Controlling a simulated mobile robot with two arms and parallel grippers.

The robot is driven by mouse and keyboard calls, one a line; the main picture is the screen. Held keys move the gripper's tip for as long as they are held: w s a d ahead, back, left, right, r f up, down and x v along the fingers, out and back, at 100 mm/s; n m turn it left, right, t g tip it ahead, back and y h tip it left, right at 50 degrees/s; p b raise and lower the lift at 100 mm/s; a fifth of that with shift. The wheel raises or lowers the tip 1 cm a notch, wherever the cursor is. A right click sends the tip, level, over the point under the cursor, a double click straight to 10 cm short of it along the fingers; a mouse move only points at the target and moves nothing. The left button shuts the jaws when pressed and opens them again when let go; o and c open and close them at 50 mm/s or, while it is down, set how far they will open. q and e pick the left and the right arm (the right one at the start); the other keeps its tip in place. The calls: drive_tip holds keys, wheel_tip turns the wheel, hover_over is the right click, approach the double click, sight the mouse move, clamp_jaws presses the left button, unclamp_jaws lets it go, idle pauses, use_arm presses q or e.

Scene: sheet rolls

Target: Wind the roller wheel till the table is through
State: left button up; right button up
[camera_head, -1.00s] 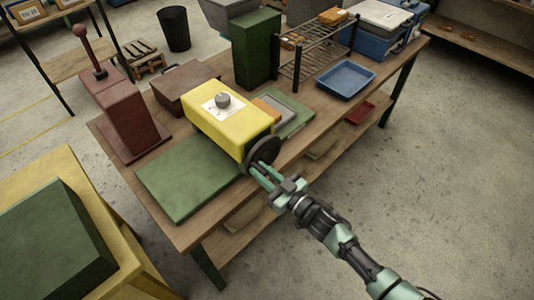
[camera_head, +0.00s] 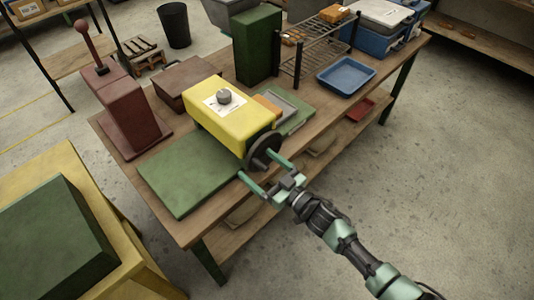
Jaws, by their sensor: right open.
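The yellow roller machine (camera_head: 232,125) stands on the wooden workbench, with a grey knob (camera_head: 224,96) on top. Its dark roller wheel (camera_head: 262,149) is on the near side, at the bench's front edge. A flat green table (camera_head: 188,175) extends from the left of the yellow body, and green surface (camera_head: 300,122) also shows to its right; the part under the body is hidden. My right gripper (camera_head: 258,167) is open, its fingers spread apart, one at the wheel's right side and one at its lower left. I cannot tell whether they touch the wheel. My left gripper is out of view.
An orange block and grey plate (camera_head: 282,106) lie right of the machine. A maroon lever press (camera_head: 128,112) stands to the left. A green box (camera_head: 257,47), wire rack (camera_head: 315,50) and blue tray (camera_head: 346,75) stand behind. The floor at right is clear.

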drive_tip(key=shift+p+v, duration=0.9)
drive_tip(key=shift+v, duration=1.35)
drive_tip(key=shift+p+v, duration=0.6)
drive_tip(key=shift+v, duration=1.7)
